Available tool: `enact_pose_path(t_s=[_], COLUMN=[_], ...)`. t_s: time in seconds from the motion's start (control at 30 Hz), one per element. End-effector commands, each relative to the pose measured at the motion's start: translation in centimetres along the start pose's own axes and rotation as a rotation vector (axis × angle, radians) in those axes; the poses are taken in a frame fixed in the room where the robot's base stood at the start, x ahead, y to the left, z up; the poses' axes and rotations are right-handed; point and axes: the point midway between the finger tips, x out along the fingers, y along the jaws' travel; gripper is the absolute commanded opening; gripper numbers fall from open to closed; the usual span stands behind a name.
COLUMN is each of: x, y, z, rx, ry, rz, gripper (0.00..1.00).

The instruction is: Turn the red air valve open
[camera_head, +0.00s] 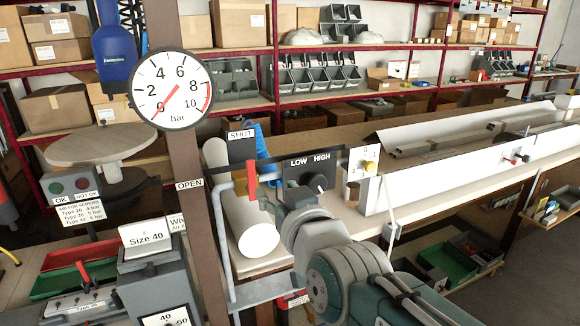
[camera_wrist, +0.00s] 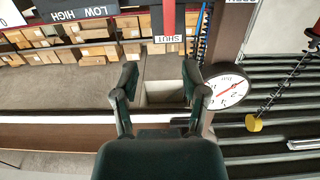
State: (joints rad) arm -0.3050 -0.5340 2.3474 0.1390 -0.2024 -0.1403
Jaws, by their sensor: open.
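The red air valve lever (camera_head: 252,180) stands upright on the pipe in the head view, its top just below the SHUT label (camera_head: 241,133). The OPEN label (camera_head: 189,184) is to its left. In the wrist view the red lever (camera_wrist: 168,16) shows at the top edge, beside the SHUT label (camera_wrist: 168,39). My gripper (camera_wrist: 160,82) is open and empty, its two fingers apart below the lever in that view. In the head view my gripper is close to the right of the lever, its fingertips hard to make out. The round pressure gauge (camera_head: 171,90) has its needle at 0.
A black LOW/HIGH switch box (camera_head: 310,175) with a knob is right beside my gripper. A brown post (camera_head: 190,155) stands left of the lever. A white roll (camera_head: 259,238) lies behind the pipe. Shelves with boxes fill the back.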

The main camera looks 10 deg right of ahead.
Motion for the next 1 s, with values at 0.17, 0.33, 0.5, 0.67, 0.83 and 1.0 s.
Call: enact_pose_path(t_s=[0.17,0.33,0.5,0.67,0.83,1.0], x=[0.8,2.4,4.8,7.2,9.5,10.7], y=[-0.6,-0.2,0.1,0.0,-0.1,-0.1], z=[-0.9,-0.9,-1.1,-1.2,-1.2,-1.3], rx=[-0.001,0.004,0.007,0.007,0.005,0.005], ry=[0.043,0.040,0.041,0.041,0.041,0.042], rz=[-0.007,-0.003,-0.003,-0.002,-0.003,-0.003], gripper=[0.57,0.57,0.57,0.57,0.57,0.57])
